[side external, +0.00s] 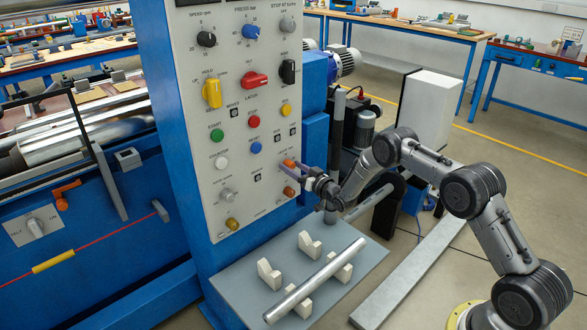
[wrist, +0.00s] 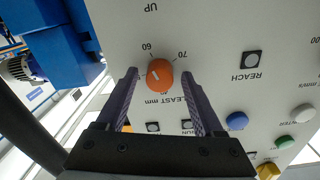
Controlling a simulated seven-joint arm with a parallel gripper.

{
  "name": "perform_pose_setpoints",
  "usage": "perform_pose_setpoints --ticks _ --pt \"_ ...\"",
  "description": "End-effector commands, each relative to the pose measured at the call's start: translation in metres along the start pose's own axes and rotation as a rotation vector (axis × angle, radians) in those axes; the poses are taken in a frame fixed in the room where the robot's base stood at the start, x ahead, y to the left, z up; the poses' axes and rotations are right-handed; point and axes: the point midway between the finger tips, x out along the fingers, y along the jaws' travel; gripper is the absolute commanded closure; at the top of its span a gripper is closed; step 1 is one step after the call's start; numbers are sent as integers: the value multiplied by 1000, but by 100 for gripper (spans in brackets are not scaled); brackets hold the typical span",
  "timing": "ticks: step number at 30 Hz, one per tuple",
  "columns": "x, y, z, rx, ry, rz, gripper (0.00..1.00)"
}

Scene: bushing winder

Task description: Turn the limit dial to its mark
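An orange dial (wrist: 160,74) with a pale pointer line sits on the light panel, beside the printed 60 and 70 and a label reading "LEAST mm". The line slants to the upper left in the wrist view, left of the 60. A mark distinct from the scale ticks cannot be made out. My gripper (wrist: 160,78) is open around the dial, one finger on each side, with a visible gap at both. In the side view my gripper (side external: 298,168) is at the panel's right edge, partly covering the dial (side external: 288,163).
The panel (side external: 245,170) carries other knobs and buttons, including a yellow knob (side external: 212,93), a red knob (side external: 254,79) and an orange-brown knob (side external: 289,191) just below my gripper. A metal rod (side external: 315,282) lies on blocks on the grey shelf (side external: 235,290) below.

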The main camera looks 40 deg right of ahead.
Motion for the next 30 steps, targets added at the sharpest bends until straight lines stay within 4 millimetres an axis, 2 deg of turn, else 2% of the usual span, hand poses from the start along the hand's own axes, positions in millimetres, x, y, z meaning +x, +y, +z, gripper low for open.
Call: perform_pose_setpoints --ticks 1,11,22,30 --pt "0 0 0 0 0 0 41" --pt "0 0 0 0 0 0 100" --pt "0 0 -1 -36 2 0 100" --pt "0 0 -1 -194 7 -1 100"
